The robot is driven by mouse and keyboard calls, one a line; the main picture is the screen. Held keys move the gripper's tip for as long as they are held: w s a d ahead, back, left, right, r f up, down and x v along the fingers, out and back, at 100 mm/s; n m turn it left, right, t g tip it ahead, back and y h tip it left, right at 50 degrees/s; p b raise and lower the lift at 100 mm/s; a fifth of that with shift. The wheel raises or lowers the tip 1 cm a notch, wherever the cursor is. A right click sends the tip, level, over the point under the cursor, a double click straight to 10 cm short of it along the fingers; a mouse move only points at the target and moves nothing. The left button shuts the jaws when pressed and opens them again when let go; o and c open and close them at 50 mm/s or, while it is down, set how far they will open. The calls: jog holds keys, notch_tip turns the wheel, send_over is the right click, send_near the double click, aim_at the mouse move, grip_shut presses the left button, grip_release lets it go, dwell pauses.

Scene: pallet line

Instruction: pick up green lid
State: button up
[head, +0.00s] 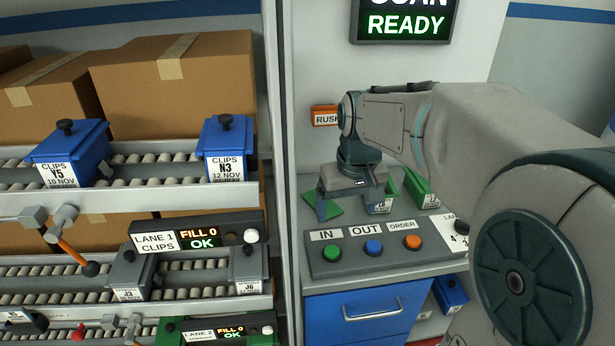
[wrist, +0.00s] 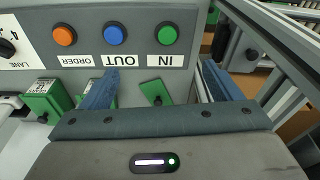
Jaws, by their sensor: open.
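The green lid (head: 328,205) is a flat green plate lying on the grey counter, partly covered by my gripper in the head view. In the wrist view the green lid (wrist: 153,90) shows a dark knob and sits between my two fingers, nearer the middle. My gripper (head: 346,208) is open above the counter with its fingers pointing down. In the wrist view my gripper (wrist: 160,85) has its blue fingers spread wide, with nothing held. I cannot tell how high the fingertips are above the lid.
A grey button panel (head: 330,267) with IN, OUT and ORDER buttons stands at the counter's front. Green bins (head: 418,187) stand right of the lid. A post (head: 283,150) and roller lanes with blue boxes (head: 70,152) are at left. A blue drawer (head: 352,312) is below.

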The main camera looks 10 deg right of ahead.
jog(key=w+f+n+g+p, duration=0.2)
jog(key=w+n+p, duration=0.1)
jog(key=w, duration=2)
notch_tip(320, 180, down, 8)
jog(key=shift+s+f, duration=0.1)
jog(key=shift+s, duration=0.05)
jog(key=shift+s+a+f+p, duration=0.1)
jog(key=shift+f+p, duration=0.3)
jog(key=shift+f, duration=1)
jog(key=shift+s+a+f+p, duration=0.1)
jog(key=shift+f+p, duration=0.3)
jog(key=shift+f, duration=1)
jog(key=c, duration=1.1)
